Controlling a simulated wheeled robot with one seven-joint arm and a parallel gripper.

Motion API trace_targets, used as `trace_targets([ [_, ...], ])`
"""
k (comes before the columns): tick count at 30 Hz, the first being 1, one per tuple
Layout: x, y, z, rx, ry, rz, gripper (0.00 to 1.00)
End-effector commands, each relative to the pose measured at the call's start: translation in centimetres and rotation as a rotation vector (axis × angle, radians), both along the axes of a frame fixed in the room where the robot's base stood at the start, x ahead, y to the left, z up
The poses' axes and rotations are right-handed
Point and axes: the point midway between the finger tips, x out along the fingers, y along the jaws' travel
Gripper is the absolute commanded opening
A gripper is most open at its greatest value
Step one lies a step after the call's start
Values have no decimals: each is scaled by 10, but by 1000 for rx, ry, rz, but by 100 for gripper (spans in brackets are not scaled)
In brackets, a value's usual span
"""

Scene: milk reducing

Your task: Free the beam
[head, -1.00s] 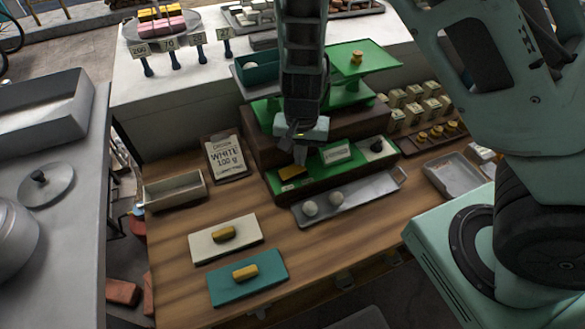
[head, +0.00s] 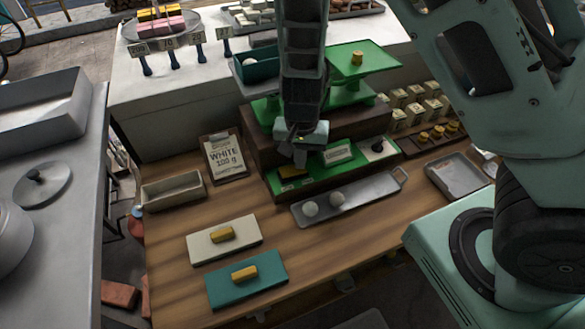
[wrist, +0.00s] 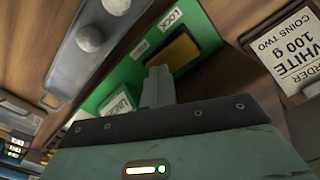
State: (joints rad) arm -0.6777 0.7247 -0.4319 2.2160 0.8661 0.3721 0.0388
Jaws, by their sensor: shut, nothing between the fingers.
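A green balance stands on a dark brown stepped base (head: 262,152). Its raised right plate (head: 378,60) carries a small yellow weight (head: 356,57). On the left is a teal tray (head: 262,76) with a white ball. My arm hides the middle of the beam. The green front panel (head: 313,169) has a yellow block (head: 290,171), which also shows in the wrist view (wrist: 172,53) in a dark slot beside a LOCK label (wrist: 173,21). My gripper (wrist: 158,76) is shut and empty, its fingertips over the panel beside the block. I cannot tell whether they touch it.
A grey tray (head: 372,197) with two white balls lies in front of the base. A WHITE 100 g card (head: 225,158) and an empty box (head: 172,190) are left. Cream (head: 250,228) and teal (head: 270,287) mats each bear a yellow piece. The table's front middle is clear.

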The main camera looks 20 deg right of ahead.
Motion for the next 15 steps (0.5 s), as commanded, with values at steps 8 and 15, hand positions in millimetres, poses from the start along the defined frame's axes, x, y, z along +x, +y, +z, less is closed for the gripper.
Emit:
trace_targets([
  [8,0,0,11,0,1,1,0],
  [15,0,0,30,1,0,1,0],
])
